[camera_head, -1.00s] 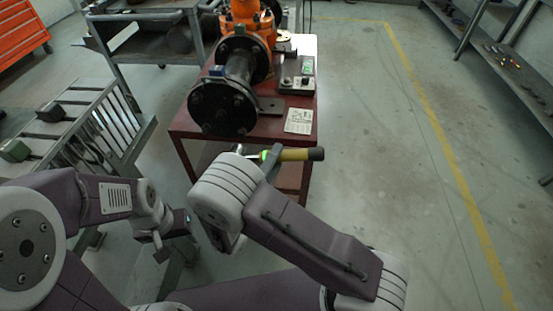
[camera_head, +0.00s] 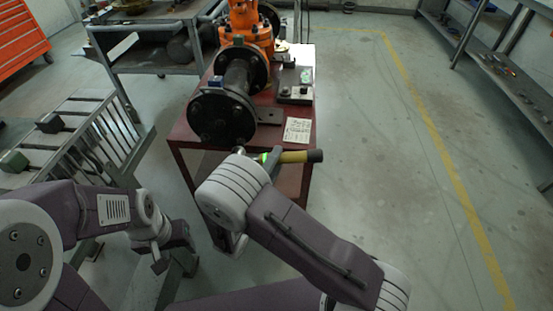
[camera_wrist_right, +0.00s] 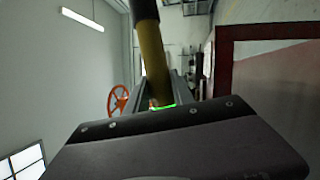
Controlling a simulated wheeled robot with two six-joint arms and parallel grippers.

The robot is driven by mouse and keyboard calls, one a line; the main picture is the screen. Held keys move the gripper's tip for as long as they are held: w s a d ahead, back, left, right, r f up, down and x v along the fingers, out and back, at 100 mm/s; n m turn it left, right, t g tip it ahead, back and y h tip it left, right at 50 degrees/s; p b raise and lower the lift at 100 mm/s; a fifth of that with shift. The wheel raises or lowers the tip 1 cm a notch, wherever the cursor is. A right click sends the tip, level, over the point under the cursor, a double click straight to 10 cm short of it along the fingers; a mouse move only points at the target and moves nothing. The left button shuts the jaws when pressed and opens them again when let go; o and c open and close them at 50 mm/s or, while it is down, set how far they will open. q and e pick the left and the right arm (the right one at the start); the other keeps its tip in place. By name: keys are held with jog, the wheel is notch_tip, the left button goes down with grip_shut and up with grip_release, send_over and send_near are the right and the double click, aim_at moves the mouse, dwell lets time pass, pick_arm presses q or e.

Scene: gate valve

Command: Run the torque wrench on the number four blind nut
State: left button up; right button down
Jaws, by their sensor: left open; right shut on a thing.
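The torque wrench (camera_head: 297,156) has a yellow-olive handle with a black end and a bright green ring. My right gripper (camera_head: 270,160) is shut on it, mostly hidden behind my right wrist, in front of the red table. In the right wrist view the wrench handle (camera_wrist_right: 153,60) rises from behind the dark gripper body. The black blind flange (camera_head: 221,117) with its ring of nuts faces me at the end of the valve pipe; the wrench is apart from my view of its face, just below it. The nut numbers cannot be read. My left gripper (camera_head: 160,262) is open and empty, low at left.
The orange gate valve (camera_head: 245,25) stands on the red table (camera_head: 300,130). A slatted grey rack (camera_head: 105,130) stands at left. Floor on the right is clear.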

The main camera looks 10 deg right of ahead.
jog(key=shift+w, duration=0.1)
jog(key=shift+w+d, duration=0.25)
jog(key=shift+w, duration=0.5)
jog(key=shift+w+d, duration=0.25)
jog(key=shift+w, duration=0.45)
jog(key=shift+w+d+b, duration=0.3)
jog(key=shift+w+b, duration=0.25)
jog(key=shift+w, duration=0.3)
dwell(2.1)
jog(key=shift+s+a, duration=0.1)
jog(key=shift+s, duration=0.2)
dwell(1.1)
jog(key=shift+w+b, duration=0.1)
jog(key=shift+b, duration=0.4)
dwell(0.5)
jog(key=shift+s+a, duration=0.2)
jog(key=shift+s, duration=0.45)
jog(key=shift+s+a, duration=0.25)
jog(key=shift+s, duration=0.45)
jog(key=shift+s+a, duration=0.2)
jog(key=shift+s, duration=0.45)
